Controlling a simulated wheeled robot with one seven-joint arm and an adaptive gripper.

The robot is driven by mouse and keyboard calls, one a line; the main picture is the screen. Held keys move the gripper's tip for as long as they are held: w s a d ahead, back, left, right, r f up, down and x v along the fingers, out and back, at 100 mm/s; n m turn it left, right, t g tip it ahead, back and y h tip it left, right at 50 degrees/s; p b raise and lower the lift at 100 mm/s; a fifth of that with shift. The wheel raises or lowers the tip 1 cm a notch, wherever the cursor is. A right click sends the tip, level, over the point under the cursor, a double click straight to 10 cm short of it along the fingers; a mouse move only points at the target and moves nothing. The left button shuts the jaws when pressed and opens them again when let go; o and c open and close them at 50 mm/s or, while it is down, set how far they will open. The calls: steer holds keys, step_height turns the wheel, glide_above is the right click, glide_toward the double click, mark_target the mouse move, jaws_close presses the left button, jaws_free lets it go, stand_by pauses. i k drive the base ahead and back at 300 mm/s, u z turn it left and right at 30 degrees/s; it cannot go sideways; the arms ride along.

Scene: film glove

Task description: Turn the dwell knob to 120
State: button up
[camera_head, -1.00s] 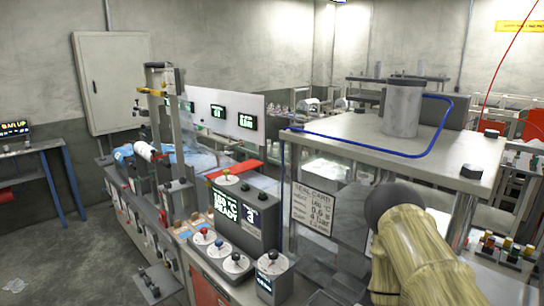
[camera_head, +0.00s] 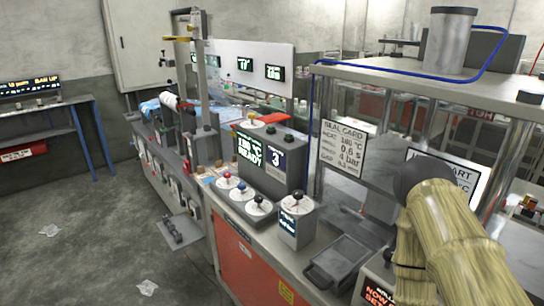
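A grey control console (camera_head: 270,160) stands left of centre on the bench, with a green "180 READY" display (camera_head: 249,149) and a smaller display showing 3 (camera_head: 276,160). On its front are a red-capped knob (camera_head: 227,181), a blue-capped knob (camera_head: 242,190) and a black-capped knob (camera_head: 258,205) on white dials. A knob with a dark and red cap (camera_head: 297,200) tops a separate grey box to the right. I cannot read which is the dwell knob. My gripper is not visible; only my tan-sleeved arm shows at right.
A seal card (camera_head: 342,146) with printed settings hangs from the raised metal-framed table (camera_head: 400,72). A dark tray (camera_head: 337,264) lies on the bench right of the knobs. The left floor (camera_head: 100,235) is mostly clear.

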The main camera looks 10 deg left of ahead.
mark_target(241, 186)
steer(key=k, duration=1.2)
steer(key=z, duration=0.25)
steer(key=i, duration=0.9)
steer(key=u, duration=0.55)
steer(key=i, duration=0.75)
steer(key=u, duration=0.55)
